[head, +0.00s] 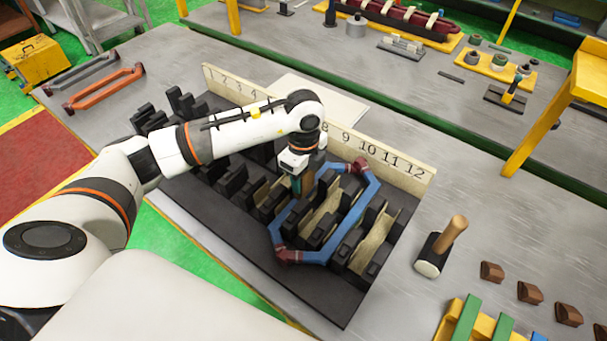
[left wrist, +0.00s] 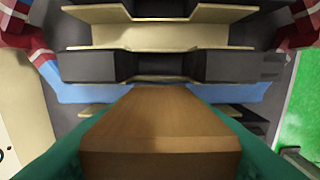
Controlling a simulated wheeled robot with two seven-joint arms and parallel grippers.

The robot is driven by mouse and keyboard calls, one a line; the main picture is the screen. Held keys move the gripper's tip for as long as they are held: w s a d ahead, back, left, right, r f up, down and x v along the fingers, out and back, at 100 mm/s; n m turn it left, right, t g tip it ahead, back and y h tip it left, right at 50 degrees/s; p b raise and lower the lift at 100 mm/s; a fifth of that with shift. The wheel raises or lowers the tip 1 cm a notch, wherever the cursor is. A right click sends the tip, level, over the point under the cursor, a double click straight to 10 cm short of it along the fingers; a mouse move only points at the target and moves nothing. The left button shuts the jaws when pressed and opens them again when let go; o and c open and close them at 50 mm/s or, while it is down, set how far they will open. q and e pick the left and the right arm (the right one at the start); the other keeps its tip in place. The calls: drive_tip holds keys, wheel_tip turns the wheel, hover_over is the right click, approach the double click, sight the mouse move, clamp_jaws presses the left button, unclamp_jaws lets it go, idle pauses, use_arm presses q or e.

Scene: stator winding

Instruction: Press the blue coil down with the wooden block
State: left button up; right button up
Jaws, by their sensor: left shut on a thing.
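The blue coil (head: 350,222) is a long six-sided loop with dark red wrapped ends. It lies across the dark slotted stator (head: 330,296), near numbers 8 to 11. My left gripper (head: 297,183) is shut on the wooden block (left wrist: 160,125) and points down at the coil's left long side. In the left wrist view the block covers part of the blue coil (left wrist: 75,92), and green finger pads show on both sides of it. I cannot tell whether the block touches the coil. My right gripper is not in view.
A numbered cream board (head: 385,163) stands along the stator's back edge. A mallet (head: 440,248) and several brown blocks (head: 530,292) stand on the table at right. An orange coil (head: 105,87) and a grey coil (head: 80,73) lie at back left.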

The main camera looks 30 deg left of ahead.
use_arm(q)
drive_tip(key=shift+f+b, duration=0.45)
drive_tip(key=shift+f, duration=0.15)
idle(0.9)
drive_tip(key=shift+r, duration=0.1)
wheel_tip(320, 180, up, 12)
drive_tip(key=p, duration=0.8)
drive_tip(key=shift+f, duration=0.2)
drive_tip(key=shift+f, duration=0.15)
